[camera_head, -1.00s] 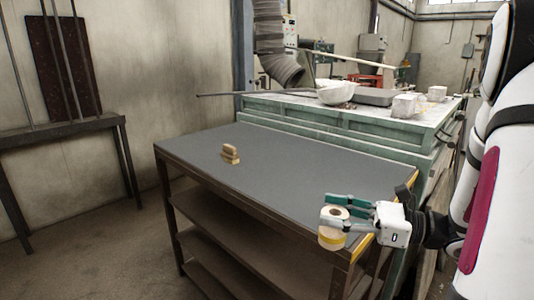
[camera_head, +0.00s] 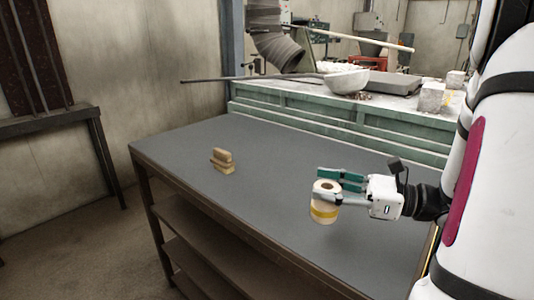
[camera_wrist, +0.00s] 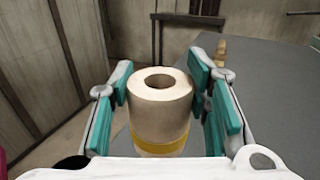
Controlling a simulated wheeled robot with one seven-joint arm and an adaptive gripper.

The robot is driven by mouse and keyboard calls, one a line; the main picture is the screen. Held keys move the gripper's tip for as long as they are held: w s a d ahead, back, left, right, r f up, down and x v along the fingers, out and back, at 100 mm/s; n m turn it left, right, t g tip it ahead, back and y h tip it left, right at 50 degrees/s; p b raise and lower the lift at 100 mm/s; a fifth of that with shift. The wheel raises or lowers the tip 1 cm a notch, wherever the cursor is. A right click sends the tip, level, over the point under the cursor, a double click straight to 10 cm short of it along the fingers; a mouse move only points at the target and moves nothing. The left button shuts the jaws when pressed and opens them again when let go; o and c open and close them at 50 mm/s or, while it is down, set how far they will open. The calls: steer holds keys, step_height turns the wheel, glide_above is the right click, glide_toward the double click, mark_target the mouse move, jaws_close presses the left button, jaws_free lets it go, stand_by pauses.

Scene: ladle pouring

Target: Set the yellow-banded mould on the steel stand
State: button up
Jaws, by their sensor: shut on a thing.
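The yellow-banded mould (camera_head: 325,212) is a pale cylinder with a round hole in its top and a yellow band low on its side. My gripper (camera_head: 340,187) is shut on its upper part and holds it upright. In the wrist view the mould (camera_wrist: 160,107) sits between the teal finger pads of my gripper (camera_wrist: 163,92). In the head view it appears over the front part of the dark grey top of the steel stand (camera_head: 270,190). I cannot tell whether its base touches the top.
A small brown block-like object (camera_head: 222,160) stands on the left part of the grey top. Behind is a green bench (camera_head: 330,118) with a white bowl (camera_head: 346,81), a long-handled rod (camera_head: 250,78) and pale blocks (camera_head: 432,97). The middle of the grey top is clear.

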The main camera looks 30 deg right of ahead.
steer(key=b, duration=0.1)
glide_above(289, 194)
steer(key=f, duration=0.1)
step_height(289, 194, down, 4)
steer(key=shift+r+b, duration=0.25)
steer(key=shift+b, duration=0.05)
steer(key=shift+f, duration=0.2)
steer(key=shift+f, duration=0.15)
steer(key=o, duration=1.3)
steer(key=shift+o, duration=0.4)
